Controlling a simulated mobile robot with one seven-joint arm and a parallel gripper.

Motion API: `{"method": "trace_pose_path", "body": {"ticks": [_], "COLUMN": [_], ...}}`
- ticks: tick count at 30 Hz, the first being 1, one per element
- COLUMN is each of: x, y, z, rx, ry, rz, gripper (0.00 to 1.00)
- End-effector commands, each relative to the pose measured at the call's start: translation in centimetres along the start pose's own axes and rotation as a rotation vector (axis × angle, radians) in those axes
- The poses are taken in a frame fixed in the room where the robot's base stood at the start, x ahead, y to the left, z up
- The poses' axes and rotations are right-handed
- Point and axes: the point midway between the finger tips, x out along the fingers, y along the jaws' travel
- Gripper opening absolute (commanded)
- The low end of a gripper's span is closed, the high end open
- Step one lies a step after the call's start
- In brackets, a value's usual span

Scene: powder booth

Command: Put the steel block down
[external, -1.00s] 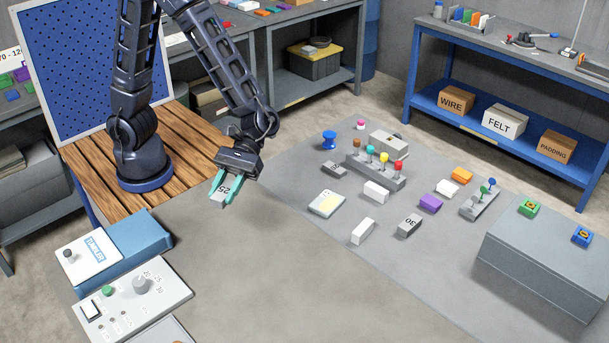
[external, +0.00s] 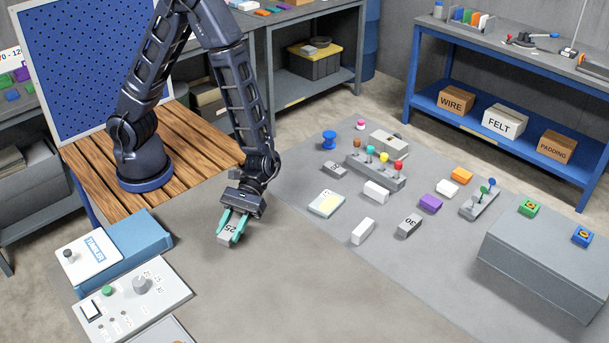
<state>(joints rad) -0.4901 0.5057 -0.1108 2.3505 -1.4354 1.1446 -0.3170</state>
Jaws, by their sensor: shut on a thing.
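The steel block (external: 225,241) is a small grey block with the number 25 on its top face. My gripper (external: 233,226) points down with its teal fingers shut on the block, one on each side. The block is low over the grey table top (external: 290,285), left of the middle. I cannot tell whether its underside touches the surface.
A control panel (external: 150,305) and a blue box (external: 135,240) stand to the left. To the right lie a block marked 30 (external: 409,226), a white block (external: 363,231), a notepad (external: 326,204) and a purple block (external: 430,203). The table front and centre is clear.

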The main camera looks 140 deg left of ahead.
Motion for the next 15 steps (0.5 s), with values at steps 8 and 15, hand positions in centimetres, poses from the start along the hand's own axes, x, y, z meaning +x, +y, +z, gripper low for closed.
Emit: {"method": "trace_pose_path", "body": {"ticks": [8, 15], "x": [1.1, 1.2], "y": [0.0, 0.0], "z": [-2.7, -2.9], "rx": [-0.002, 0.001], "ry": [0.0, 0.0], "rz": [-0.001, 0.0], "gripper": [0.01, 0.01]}}
